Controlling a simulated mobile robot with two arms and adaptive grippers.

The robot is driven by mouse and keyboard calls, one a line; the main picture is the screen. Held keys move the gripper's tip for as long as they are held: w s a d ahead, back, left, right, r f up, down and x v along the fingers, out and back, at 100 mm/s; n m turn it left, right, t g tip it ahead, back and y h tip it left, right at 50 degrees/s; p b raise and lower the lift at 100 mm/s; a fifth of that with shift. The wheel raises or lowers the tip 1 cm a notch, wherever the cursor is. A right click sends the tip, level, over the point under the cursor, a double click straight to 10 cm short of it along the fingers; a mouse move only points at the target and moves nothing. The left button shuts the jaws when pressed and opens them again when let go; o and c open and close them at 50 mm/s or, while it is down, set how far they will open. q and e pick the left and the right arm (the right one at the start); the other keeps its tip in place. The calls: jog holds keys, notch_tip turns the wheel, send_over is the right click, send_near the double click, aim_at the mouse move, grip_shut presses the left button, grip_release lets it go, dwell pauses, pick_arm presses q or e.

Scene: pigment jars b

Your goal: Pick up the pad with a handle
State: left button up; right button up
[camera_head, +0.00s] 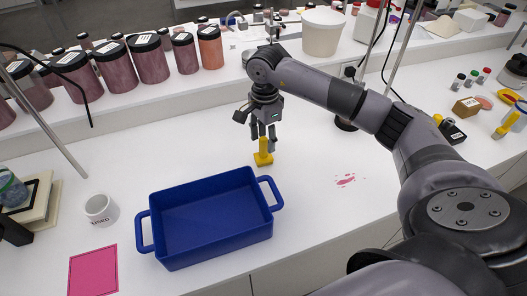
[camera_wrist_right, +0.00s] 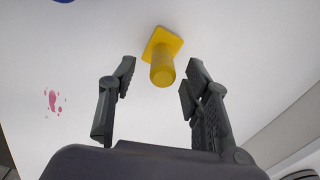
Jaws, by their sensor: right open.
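The pad with a handle is yellow, with a square base and an upright round handle. In the head view the pad (camera_head: 263,157) stands on the white table just behind the blue tray's right end. My right gripper (camera_head: 262,137) points down directly above it, fingers around or just over the handle's top. In the right wrist view the pad (camera_wrist_right: 162,58) shows beyond the fingertips, between the two fingers' lines. The right gripper (camera_wrist_right: 157,82) is open and empty there, with clear gaps on both sides of the handle. My left gripper is not in view.
A blue tray (camera_head: 213,229) with two handles stands in front of the pad. Left are a white cup (camera_head: 101,210) and a pink sheet (camera_head: 93,272). A pink stain (camera_head: 345,181) lies right. Pigment jars (camera_head: 148,58) stand on the raised shelf behind.

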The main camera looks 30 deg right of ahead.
aim_at(263, 149)
notch_tip(263, 149, down, 4)
jog(key=shift+w+a+f+p, duration=0.15)
jog(key=shift+f+p, duration=0.1)
jog(key=shift+p, duration=0.9)
jog(key=shift+f, duration=0.3)
grip_shut()
